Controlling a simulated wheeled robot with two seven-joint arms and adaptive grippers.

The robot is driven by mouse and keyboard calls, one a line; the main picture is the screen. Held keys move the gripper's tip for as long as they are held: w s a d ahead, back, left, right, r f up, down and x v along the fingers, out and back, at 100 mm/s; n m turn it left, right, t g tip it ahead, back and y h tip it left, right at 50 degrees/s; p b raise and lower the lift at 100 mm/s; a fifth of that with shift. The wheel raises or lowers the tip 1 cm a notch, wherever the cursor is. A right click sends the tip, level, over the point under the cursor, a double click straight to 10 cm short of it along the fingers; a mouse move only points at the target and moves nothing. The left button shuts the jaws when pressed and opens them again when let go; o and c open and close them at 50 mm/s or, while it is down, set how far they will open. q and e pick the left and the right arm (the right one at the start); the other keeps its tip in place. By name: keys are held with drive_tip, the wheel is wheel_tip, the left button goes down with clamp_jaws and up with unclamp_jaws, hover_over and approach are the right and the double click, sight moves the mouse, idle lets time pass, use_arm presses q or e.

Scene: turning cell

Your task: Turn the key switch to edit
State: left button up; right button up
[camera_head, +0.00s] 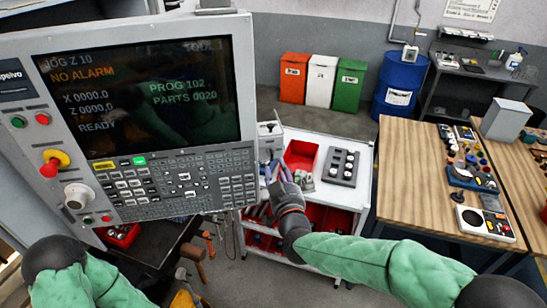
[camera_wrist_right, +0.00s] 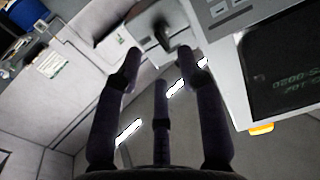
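The control panel (camera_head: 130,115) fills the left of the head view, with a lit screen, keypad and several buttons. A small grey box (camera_head: 270,129) sits at its right edge and seems to carry the key switch. In the right wrist view the dark key (camera_wrist_right: 162,34) stands out from a light plate, beyond the fingertips. My right gripper (camera_head: 277,172) is just below this box. Its fingers (camera_wrist_right: 158,62) are spread, with nothing between them, and appear apart from the key. The key's setting labels cannot be read. My left arm shows at lower left; its gripper is out of view.
A white cart (camera_head: 330,195) with a red bin (camera_head: 300,155) and a dark tray (camera_head: 342,167) stands behind my right gripper. A wooden table (camera_head: 415,165) with parts is at right.

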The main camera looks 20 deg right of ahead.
sight(270, 154)
drive_tip(key=shift+w+d+p, duration=0.15)
drive_tip(key=shift+w+p, duration=0.05)
drive_tip(key=shift+w, duration=1.3)
drive_tip(key=shift+w+d+p, duration=0.1)
drive_tip(key=shift+w+p, duration=0.05)
drive_tip(key=shift+w, duration=1.3)
clamp_jaws()
